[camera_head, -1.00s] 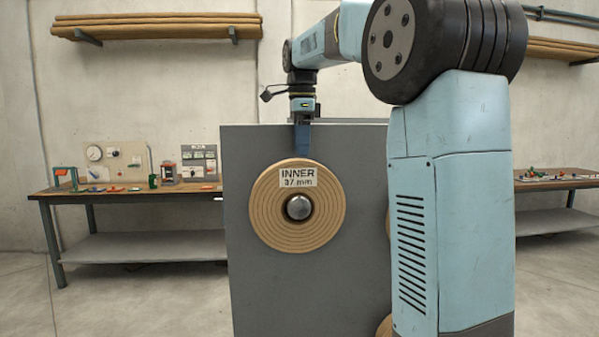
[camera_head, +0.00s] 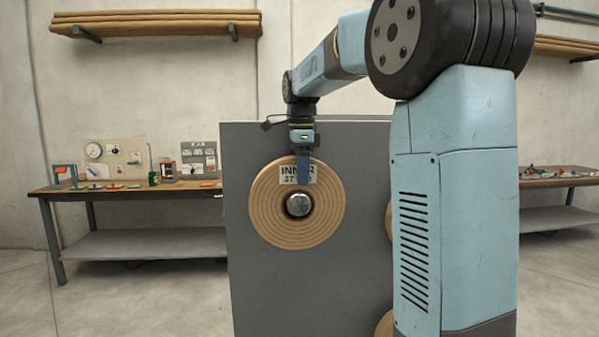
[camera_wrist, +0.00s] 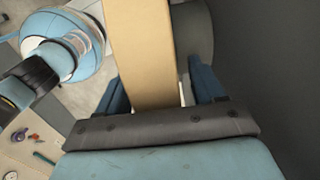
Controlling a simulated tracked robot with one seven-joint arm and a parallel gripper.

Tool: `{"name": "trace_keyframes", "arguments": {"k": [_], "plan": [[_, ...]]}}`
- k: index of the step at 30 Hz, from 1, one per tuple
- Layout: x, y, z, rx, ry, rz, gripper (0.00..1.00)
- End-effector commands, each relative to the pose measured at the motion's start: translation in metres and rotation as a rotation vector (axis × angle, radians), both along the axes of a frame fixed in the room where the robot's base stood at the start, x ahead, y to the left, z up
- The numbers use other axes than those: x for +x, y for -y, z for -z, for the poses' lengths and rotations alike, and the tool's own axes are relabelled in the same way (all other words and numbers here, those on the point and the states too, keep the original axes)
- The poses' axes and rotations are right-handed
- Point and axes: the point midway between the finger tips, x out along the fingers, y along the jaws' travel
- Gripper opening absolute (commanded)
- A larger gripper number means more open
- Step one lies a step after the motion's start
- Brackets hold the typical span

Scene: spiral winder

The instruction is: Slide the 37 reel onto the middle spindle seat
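The reel (camera_head: 270,213) is a tan disc with ring grooves and a label reading INNER and 37. It hangs upright on a spindle with a rounded metal end (camera_head: 298,204), at the front of a grey panel (camera_head: 350,260). My gripper (camera_head: 303,183) points down over the reel's top and covers part of the label. In the wrist view, the reel's rim (camera_wrist: 143,50) lies between my two blue fingers (camera_wrist: 160,88). They are open, with a gap on the right side. I cannot make out which spindle seat is the middle one.
Edges of two more tan discs (camera_head: 388,222) (camera_head: 384,325) show at the right, mostly hidden by my arm. A grey round part (camera_wrist: 196,40) sits between the reel and the panel. A workbench (camera_head: 130,190) with small devices stands behind at the left.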

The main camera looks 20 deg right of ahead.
Motion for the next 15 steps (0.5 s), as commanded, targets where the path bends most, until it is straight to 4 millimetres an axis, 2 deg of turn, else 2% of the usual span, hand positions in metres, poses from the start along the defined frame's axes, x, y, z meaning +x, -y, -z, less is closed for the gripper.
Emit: {"name": "trace_keyframes", "arguments": {"k": [2, 15], "plan": [[0.0, -0.0002, -0.0001, 0.0, 0.0, 0.0, 0.6], [0.0003, -0.0005, -0.0004, 0.0, 0.001, -0.001, 0.17]]}}
